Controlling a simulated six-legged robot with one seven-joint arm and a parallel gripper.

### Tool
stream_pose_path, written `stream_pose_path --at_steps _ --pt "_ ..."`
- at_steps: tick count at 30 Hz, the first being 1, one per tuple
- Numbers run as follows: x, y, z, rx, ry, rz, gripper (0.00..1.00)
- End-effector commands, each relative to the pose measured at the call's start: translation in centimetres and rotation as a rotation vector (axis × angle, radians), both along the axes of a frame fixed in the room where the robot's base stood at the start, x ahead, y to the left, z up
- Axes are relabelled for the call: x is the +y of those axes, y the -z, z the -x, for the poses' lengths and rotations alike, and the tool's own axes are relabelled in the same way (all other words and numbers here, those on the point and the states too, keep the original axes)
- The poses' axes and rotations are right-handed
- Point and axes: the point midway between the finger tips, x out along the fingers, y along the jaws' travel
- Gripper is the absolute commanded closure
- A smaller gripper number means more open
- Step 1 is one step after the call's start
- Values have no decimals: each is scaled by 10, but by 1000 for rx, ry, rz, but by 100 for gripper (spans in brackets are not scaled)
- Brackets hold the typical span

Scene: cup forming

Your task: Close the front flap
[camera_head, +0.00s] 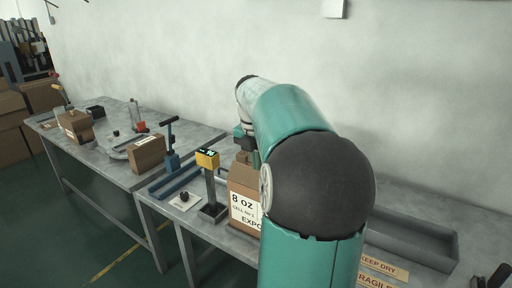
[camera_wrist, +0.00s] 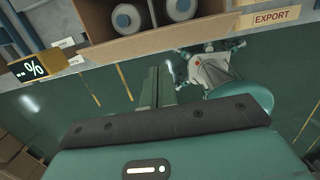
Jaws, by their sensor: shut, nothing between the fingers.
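The cardboard box (camera_head: 243,198) stands on the near bench in the head view, partly behind my arm; its printed face reads "8 OZ". In the wrist view the box is open at the top edge of the picture, with two white-and-blue round items (camera_wrist: 126,18) inside. A brown cardboard strip (camera_wrist: 165,39) runs along its edge; I cannot tell whether this is the front flap or the wall. My gripper (camera_wrist: 160,82) is shut and empty, its fingertips just short of this strip. In the head view its fingers are hidden.
A yellow display on a post (camera_head: 207,159) stands close left of the box. A blue press (camera_head: 171,150) and another carton (camera_head: 147,154) are farther left. A grey tray (camera_head: 413,240) lies to the right. An "EXPORT" label (camera_wrist: 270,18) lies beside the box.

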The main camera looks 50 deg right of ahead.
Motion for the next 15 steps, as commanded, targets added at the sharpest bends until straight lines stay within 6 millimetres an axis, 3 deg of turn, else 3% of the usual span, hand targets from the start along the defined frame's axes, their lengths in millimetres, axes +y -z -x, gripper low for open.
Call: stream_pose_path --at_steps 1,6,15 --pt "0 11 0 1 -1 -3 100" --pt "-21 27 -1 -2 0 -3 100" --pt "-30 34 0 -1 0 -1 100"
